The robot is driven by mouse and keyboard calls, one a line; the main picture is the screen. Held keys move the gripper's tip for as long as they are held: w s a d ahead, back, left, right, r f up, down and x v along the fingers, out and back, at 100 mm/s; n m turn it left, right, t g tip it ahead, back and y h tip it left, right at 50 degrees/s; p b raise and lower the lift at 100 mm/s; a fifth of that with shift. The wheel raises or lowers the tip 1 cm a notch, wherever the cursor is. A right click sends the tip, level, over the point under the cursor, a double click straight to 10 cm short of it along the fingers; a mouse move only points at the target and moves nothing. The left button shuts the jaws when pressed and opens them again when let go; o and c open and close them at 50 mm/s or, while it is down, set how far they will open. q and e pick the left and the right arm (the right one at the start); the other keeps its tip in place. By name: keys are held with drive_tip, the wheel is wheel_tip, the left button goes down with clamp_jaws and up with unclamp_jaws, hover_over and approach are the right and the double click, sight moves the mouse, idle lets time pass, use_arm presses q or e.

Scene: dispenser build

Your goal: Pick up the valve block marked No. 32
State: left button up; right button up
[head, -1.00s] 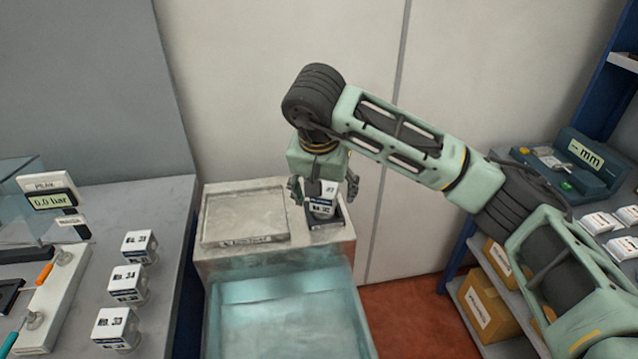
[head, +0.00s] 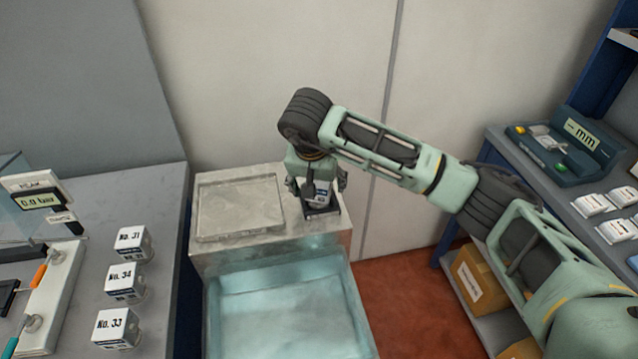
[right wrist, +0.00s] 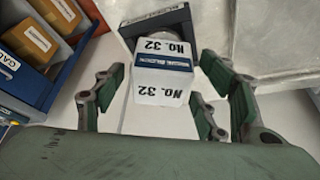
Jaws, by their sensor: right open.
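The valve block marked No. 32 (right wrist: 163,70) is a white cube with a dark blue band, upside down in the right wrist view. It sits at a small dark holder (right wrist: 152,22) on the metal stand. In the head view the block (head: 318,191) is partly hidden by my right gripper. My right gripper (head: 318,186) is open and points down over the block. In the right wrist view its green-padded fingers (right wrist: 160,100) stand apart on either side of the block; I cannot tell whether they touch it. My left gripper is not in view.
Blocks No. 31 (head: 132,243), No. 34 (head: 125,282) and No. 33 (head: 116,328) stand on the grey bench at left. A flat tray (head: 240,207) lies left of the holder. A translucent bluish basin (head: 285,310) is in front. Shelves with a mm gauge (head: 577,137) are at right.

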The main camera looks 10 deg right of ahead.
drive_tip(key=c, duration=0.9)
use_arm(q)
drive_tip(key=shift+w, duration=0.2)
use_arm(e)
drive_tip(key=shift+r, duration=0.1)
clamp_jaws()
